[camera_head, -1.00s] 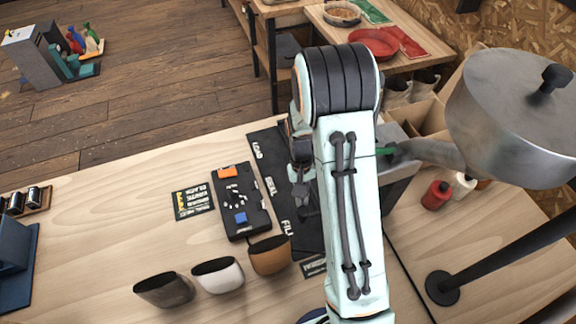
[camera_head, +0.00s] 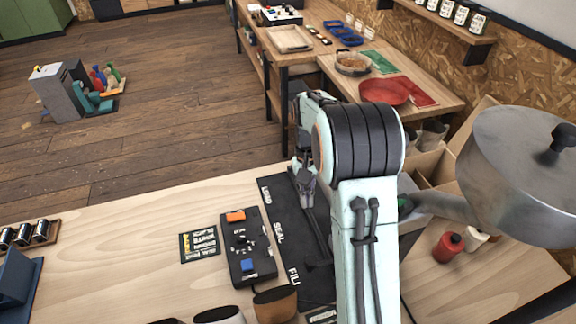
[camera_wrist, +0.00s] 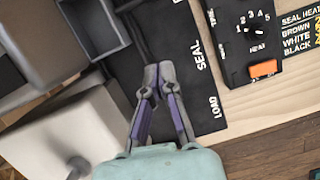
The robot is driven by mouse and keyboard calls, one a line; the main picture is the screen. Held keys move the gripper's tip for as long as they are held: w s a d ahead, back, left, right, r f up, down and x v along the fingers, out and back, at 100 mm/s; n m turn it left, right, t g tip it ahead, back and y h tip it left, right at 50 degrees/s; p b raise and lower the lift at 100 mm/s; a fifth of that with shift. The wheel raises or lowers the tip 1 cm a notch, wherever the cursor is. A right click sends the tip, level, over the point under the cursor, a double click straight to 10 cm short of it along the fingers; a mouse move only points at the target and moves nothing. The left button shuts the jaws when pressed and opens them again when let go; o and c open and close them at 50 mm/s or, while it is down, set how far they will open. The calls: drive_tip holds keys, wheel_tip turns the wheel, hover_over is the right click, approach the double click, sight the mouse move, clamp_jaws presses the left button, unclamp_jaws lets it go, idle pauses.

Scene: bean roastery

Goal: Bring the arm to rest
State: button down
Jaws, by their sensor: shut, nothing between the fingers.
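My gripper (camera_head: 308,200) hangs above the black mat (camera_head: 292,238) marked LOAD, SEAL and FILL, on the wooden bench. It is pointed down and holds nothing. In the wrist view my gripper (camera_wrist: 158,68) has its two fingertips together over the mat (camera_wrist: 207,100), beside the word SEAL. My pale green arm rises in front of the mat's right side in the head view and hides part of it.
The control box (camera_head: 247,250) with orange and blue buttons lies left of the mat. Cups (camera_head: 275,304) stand at the near edge. A large metal vessel (camera_head: 520,170) looms at right, near red and white bottles (camera_head: 448,247). The bench's left middle is clear.

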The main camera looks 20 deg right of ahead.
drive_tip(key=s+a+r+n+t, duration=0.1)
drive_tip(key=s+a+r+t, duration=0.2)
drive_tip(key=r, duration=0.4)
drive_tip(key=s+a+r+n+t, duration=0.1)
drive_tip(key=s+a+r, duration=0.1)
drive_tip(key=s+r, duration=0.35)
drive_tip(key=s+a+f, duration=0.2)
drive_tip(key=s, duration=0.6)
drive_tip(key=s+a+f+n+g, duration=0.1)
drive_tip(key=s+f, duration=0.1)
drive_tip(key=s, duration=0.5)
drive_tip(key=shift+s+a, duration=0.4)
drive_tip(key=shift+f, duration=0.1)
